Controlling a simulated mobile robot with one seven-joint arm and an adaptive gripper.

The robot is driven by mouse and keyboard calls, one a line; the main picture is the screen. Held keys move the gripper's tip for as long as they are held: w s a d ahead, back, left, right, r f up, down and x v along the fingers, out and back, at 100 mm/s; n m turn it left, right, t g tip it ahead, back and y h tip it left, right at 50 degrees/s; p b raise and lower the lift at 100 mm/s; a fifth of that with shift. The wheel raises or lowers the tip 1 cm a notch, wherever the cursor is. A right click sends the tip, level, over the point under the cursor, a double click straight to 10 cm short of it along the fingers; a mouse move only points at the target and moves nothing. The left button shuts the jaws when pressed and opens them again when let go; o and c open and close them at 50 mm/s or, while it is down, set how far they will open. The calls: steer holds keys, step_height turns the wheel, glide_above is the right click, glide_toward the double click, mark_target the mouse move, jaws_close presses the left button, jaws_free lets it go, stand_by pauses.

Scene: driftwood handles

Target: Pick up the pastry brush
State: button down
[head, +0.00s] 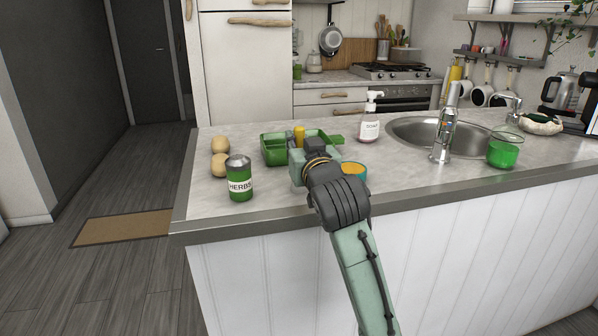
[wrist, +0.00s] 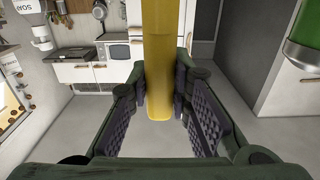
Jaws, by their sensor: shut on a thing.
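The pastry brush appears as a plain yellow cylinder (wrist: 158,60) in the wrist view, running from the top edge down between the fingers. My gripper (wrist: 160,95) is shut on it, with the dark ridged finger pads on either side. In the head view, a short yellow end (head: 299,132) shows just beyond my gripper (head: 303,150), in front of the green tray. My arm and gripper hide the rest of it. I cannot see any bristles.
A green tray (head: 274,157) lies close beyond my gripper. A herbs can (head: 239,180) and two round tan things (head: 220,155) stand left. A teal-rimmed bowl (head: 355,169) is partly behind my arm. A soap bottle (head: 369,124), sink (head: 405,127) and green glass (head: 503,152) are right.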

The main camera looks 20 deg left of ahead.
mark_target(299, 129)
steer(key=shift+r, duration=0.1)
steer(key=shift+r, duration=0.5)
steer(key=shift+s+d+r+b, duration=0.1)
steer(key=shift+s+r+b, duration=0.2)
steer(key=shift+r, duration=0.3)
steer(key=shift+s+d+r+b, duration=0.1)
steer(key=shift+s+r+b, duration=0.1)
steer(key=shift+r+b, duration=0.3)
steer(key=s+a+r+b+v, duration=0.1)
steer(key=a+b+v, duration=0.1)
steer(key=v, duration=1.2)
steer(key=shift+s+r, duration=0.35)
steer(key=shift+s, duration=0.25)
